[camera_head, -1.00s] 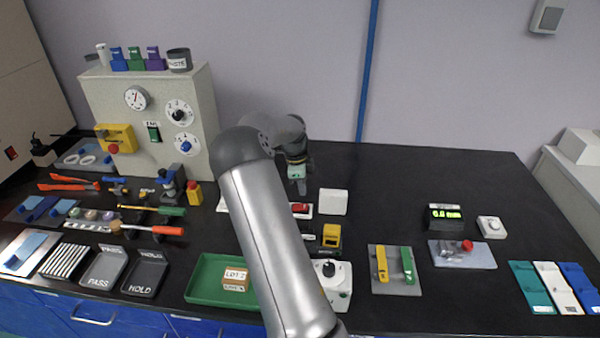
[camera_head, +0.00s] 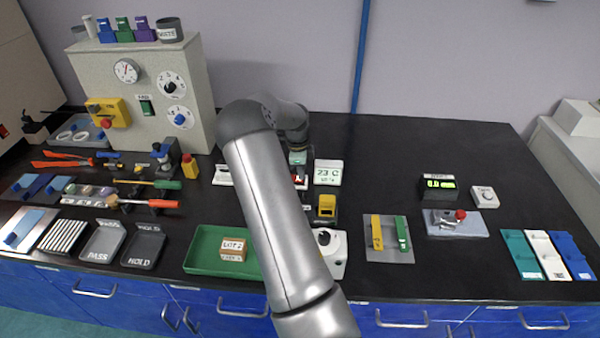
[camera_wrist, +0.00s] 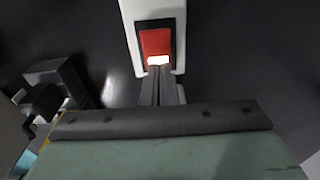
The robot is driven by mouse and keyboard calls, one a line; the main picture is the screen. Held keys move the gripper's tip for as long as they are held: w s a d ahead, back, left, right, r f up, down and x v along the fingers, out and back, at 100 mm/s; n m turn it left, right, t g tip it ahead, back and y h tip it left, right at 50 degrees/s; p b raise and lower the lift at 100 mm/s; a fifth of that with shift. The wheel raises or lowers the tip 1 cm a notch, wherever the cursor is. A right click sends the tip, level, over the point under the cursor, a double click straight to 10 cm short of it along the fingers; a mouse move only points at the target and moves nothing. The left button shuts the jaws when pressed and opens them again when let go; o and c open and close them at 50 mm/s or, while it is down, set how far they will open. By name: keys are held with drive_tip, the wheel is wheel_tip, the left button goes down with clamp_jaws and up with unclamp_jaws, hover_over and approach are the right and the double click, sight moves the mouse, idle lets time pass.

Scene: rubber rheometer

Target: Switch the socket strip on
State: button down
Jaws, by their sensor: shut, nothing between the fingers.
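The socket strip (camera_wrist: 180,50) is white and its end shows at the top of the wrist view. A red rocker switch (camera_wrist: 156,42) sits in a dark frame on it, with a bright lit patch at its near edge. My gripper (camera_wrist: 160,72) is shut and empty, its fingertips at that near edge, touching or very close. In the head view my gripper (camera_head: 298,168) points down at the red switch (camera_head: 299,181), partly hiding it. My arm hides the strip's middle.
A white display box (camera_head: 328,172) reading about 23 C stands just right of the switch. A yellow-and-black block (camera_head: 326,206) and a white device with a black knob (camera_head: 325,238) are in front. The black bench is clear at the back right.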

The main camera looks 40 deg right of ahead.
drive_tip(key=shift+w+a, duration=0.1)
drive_tip(key=shift+a, duration=0.15)
drive_tip(key=shift+w+a+r, duration=0.2)
drive_tip(key=shift+w+a, duration=0.3)
drive_tip(key=shift+r, duration=0.1)
wheel_tip(320, 180, up, 14)
drive_tip(key=s+d, duration=0.1)
drive_tip(key=shift+s+d+p, duration=0.2)
drive_tip(key=shift+d+p, duration=0.05)
drive_tip(key=shift+p, duration=0.1)
drive_tip(key=shift+a, duration=0.1)
idle(0.4)
